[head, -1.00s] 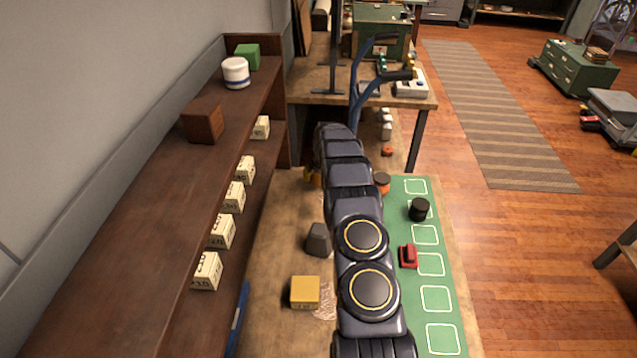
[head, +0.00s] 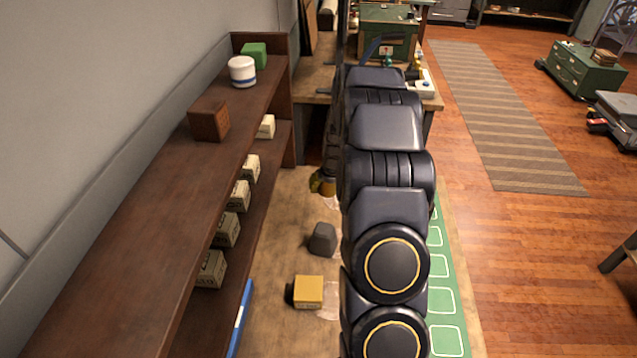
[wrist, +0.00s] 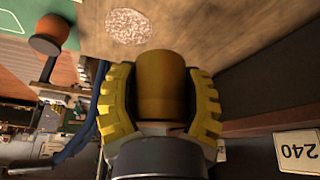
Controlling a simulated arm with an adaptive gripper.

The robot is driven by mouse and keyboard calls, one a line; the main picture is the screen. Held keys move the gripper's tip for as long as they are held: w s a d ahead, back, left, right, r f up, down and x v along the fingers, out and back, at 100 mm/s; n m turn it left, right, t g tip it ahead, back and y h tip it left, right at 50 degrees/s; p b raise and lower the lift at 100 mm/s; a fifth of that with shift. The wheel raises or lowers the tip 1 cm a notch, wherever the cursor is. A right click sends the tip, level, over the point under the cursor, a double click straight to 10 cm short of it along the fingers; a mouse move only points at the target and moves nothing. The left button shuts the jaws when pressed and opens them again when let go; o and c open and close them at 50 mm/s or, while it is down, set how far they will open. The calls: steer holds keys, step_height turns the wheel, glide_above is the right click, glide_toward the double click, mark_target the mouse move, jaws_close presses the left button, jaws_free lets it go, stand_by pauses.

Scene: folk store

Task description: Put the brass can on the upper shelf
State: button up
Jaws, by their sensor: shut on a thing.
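The brass can (wrist: 160,85) is held between the yellow fingers of my gripper (wrist: 160,100) in the wrist view, with both fingers closed around its sides. In the head view my gripper (head: 322,184) shows at the left of my arm, above the workbench beside the shelf unit, and is partly hidden by the arm. The upper shelf (head: 125,230) is the dark brown top board at the left. A brown box (head: 209,121), a white jar with a blue band (head: 242,72) and a green block (head: 254,55) stand towards its far end.
Several numbered cream boxes (head: 226,229) stand on the lower shelf. A grey block (head: 322,239) and a yellow box (head: 308,291) sit on the workbench (head: 285,225). The near part of the upper shelf is bare. An orange, dark-topped cylinder (wrist: 50,32) shows in the wrist view.

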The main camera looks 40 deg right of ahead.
mark_target(188, 168)
steer(key=shift+s+a, duration=0.15)
steer(key=shift+s, duration=0.1)
